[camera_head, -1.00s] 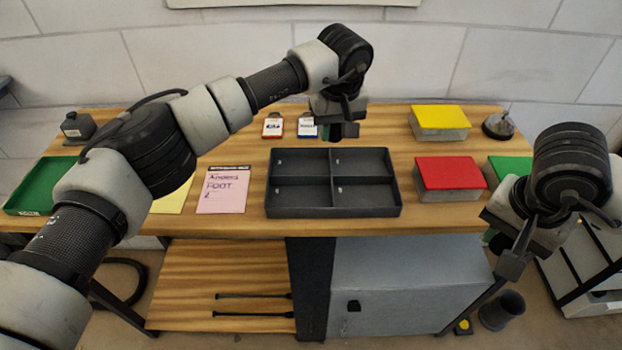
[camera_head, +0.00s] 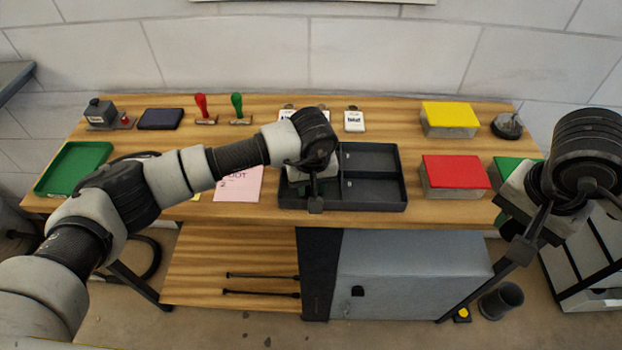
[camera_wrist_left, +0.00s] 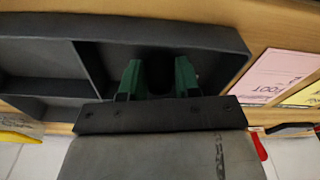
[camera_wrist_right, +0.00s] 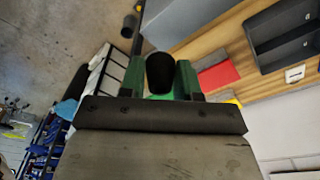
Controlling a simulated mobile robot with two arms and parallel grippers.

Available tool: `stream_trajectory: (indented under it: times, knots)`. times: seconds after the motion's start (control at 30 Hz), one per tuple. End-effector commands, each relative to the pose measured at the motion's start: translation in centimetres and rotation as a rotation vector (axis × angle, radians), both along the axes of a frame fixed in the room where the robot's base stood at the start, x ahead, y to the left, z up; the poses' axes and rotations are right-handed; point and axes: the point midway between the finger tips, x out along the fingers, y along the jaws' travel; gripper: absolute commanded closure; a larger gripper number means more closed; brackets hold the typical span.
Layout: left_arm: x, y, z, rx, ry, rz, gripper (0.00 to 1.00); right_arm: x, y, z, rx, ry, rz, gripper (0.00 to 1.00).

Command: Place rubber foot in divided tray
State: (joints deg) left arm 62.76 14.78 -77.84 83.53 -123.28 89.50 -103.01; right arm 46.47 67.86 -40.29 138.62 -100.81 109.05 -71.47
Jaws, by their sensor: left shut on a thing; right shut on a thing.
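My left gripper (camera_wrist_left: 158,78) is shut on a dark rubber foot (camera_wrist_left: 160,72), which shows only dimly between its green fingers. It is low at the front left compartment of the black divided tray (camera_head: 345,205); whether the foot touches the floor there I cannot tell. The tray also shows in the left wrist view (camera_wrist_left: 240,45). In the head view my left wrist hides the tray's left side. My right gripper (camera_wrist_right: 160,80) is shut on a black rounded piece, likely another rubber foot (camera_wrist_right: 160,72), off the bench's front right.
A pink card (camera_head: 238,185) lies left of the tray. A red-lidded box (camera_head: 455,172) and a yellow-lidded box (camera_head: 449,115) stand right. A green tray (camera_head: 75,168) is far left. Red (camera_head: 202,105) and green (camera_head: 237,105) stamps stand at the back.

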Motion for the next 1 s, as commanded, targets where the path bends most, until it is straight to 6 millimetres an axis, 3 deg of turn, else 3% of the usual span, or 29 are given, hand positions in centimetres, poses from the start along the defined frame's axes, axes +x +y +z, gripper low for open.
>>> stream_trajectory:
  times: [0.37, 0.4, 0.53, 0.83, 1.0]
  knots:
    - [0.0, 0.0, -0.5, 0.0, -0.001, -0.001, 0.9, 0.0, 0.0, -0.5, 0.0, 0.0, 0.0, 0.9]
    - [0.0, 0.0, -0.4, 0.0, -0.001, -0.001, 0.63, 0.0, 0.0, -0.3, 0.0, 0.0, 0.0, 0.9]
    - [0.0, 0.0, -0.3, 0.0, -0.001, -0.001, 0.43, 0.0, 0.0, -0.3, 0.0, 0.0, 0.0, 0.9]
    - [0.0, 0.0, -0.2, 0.0, -0.001, 0.0, 0.42, 0.0, 0.0, -0.1, 0.0, 0.0, 0.0, 0.9]
    - [0.0, -0.1, 1.2, -0.002, -0.005, -0.001, 0.42, 0.0, 0.0, -0.3, 0.0, 0.0, 0.0, 0.9]
